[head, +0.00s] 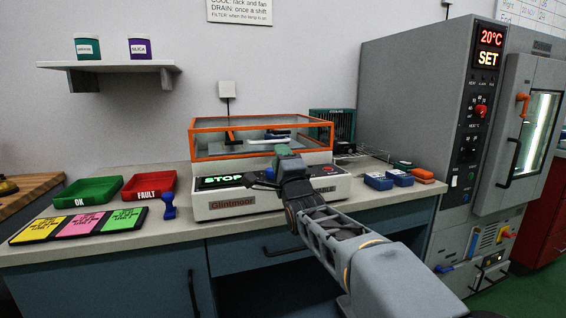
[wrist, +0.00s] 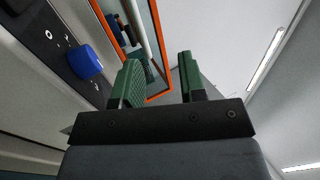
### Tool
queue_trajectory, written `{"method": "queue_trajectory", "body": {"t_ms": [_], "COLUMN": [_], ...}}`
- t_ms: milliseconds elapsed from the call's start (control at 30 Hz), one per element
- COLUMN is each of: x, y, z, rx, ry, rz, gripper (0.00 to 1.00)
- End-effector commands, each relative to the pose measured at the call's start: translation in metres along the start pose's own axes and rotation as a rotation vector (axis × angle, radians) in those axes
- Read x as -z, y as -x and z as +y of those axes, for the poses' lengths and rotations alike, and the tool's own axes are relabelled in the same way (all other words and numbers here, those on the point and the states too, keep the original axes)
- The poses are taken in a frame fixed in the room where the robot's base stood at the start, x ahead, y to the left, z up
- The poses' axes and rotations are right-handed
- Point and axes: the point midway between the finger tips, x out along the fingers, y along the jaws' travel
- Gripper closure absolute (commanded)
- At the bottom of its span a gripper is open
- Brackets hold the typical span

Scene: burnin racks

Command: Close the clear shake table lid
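The shake table (head: 232,207) is a pale machine on the counter, with a lit green STOP display on its sloped front. Its clear lid (head: 225,149) has orange edges and stands over the top; dark and pale items show through it. I cannot tell whether the lid sits fully down. My gripper (head: 283,150) is in front of the lid's front side, above the control panel. In the wrist view my gripper (wrist: 160,82) has two green fingers apart, with nothing seen held between them. The lid's orange edge (wrist: 159,40) passes beyond the fingers; contact is unclear.
A green OK tray (head: 88,192), a red FAULT tray (head: 148,188) and coloured cards (head: 78,226) lie left of the machine. Blue boxes (head: 378,181) lie right of it. A tall grey oven (head: 410,95) stands at the right. A blue knob (wrist: 85,62) sits on the panel.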

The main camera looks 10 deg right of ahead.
Motion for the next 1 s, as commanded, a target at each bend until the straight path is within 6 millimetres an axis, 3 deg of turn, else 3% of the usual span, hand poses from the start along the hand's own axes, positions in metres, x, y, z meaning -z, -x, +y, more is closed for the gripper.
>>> {"method": "queue_trajectory", "body": {"t_ms": [233, 667, 867, 1000], "x": [0.0, 0.0, 0.003, 0.005], "y": [0.014, 0.013, 0.013, 0.028], "z": [0.0, -0.005, -0.03, -0.049], "rx": [0.0, -0.02, -0.222, -0.474], "ry": [0.0, 0.02, 0.21, 0.434], "rz": [0.0, 0.003, 0.01, -0.041], "gripper": [0.62, 0.62, 0.62, 0.62]}}
